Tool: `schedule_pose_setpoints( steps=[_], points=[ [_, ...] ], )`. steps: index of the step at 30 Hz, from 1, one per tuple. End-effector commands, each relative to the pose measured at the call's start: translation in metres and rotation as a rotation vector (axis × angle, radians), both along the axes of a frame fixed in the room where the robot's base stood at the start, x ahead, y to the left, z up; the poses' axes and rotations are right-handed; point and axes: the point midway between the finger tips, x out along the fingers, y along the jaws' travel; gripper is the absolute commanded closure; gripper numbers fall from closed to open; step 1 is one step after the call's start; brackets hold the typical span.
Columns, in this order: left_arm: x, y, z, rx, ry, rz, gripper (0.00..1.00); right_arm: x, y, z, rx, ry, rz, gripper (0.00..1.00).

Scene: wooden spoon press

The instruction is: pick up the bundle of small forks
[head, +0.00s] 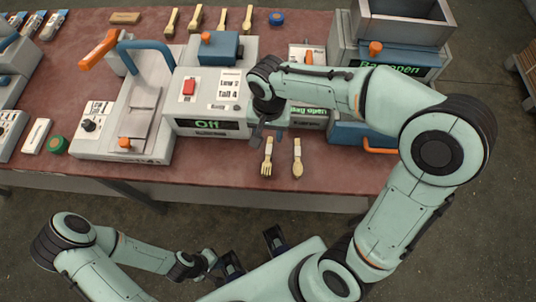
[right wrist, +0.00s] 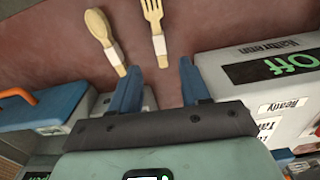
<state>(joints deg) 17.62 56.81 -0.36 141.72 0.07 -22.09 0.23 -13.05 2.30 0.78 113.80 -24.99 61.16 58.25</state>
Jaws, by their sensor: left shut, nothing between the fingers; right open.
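The bundle of small forks (head: 267,157) lies on the red-brown table near its front edge, pale wood with a white band around the handles. In the right wrist view the forks (right wrist: 154,22) point away from me, their handle end lined up between the fingertips. My right gripper (head: 266,134) is open at the handle end of the forks; I cannot tell its height above the table. Its two blue fingers also show in the right wrist view (right wrist: 157,72), with nothing held. My left gripper (head: 208,259) is shut and empty, low in front of the table.
A similar banded spoon bundle (head: 297,158) lies close to the right of the forks. Behind stand a grey machine reading "Off" (head: 208,124) and a bag machine (head: 385,70). A blue-handled press (head: 135,105) stands left. The table in front of the forks is bare.

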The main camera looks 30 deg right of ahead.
Motion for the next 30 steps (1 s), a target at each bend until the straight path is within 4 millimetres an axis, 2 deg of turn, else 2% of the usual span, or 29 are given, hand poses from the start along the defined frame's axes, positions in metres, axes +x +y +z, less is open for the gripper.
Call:
schedule_pose_setpoints(
  steps=[1,3,11,21,29,30],
  points=[
    [-0.001,0.0,-0.003,0.0,0.001,0.001,1.0,-0.001,-0.001,-0.012,-0.002,0.005,0.0,0.54],
    [-0.002,0.0,-0.004,0.0,0.002,0.0,1.0,-0.001,-0.001,-0.024,0.0,0.005,0.0,0.54],
    [-0.002,0.0,-0.006,-0.001,0.002,-0.001,1.0,0.0,-0.001,-0.045,0.0,0.001,0.0,0.54],
    [-0.003,0.0,-0.01,0.0,0.003,-0.001,1.0,0.0,-0.002,-0.091,0.0,0.002,0.001,0.54],
    [-0.003,0.0,-0.01,0.0,0.003,0.0,1.0,0.001,-0.002,-0.094,0.001,-0.001,0.0,0.54],
    [-0.003,0.0,-0.01,0.0,0.003,0.0,1.0,0.001,-0.002,-0.094,0.001,-0.001,0.0,0.57]
  ],
)
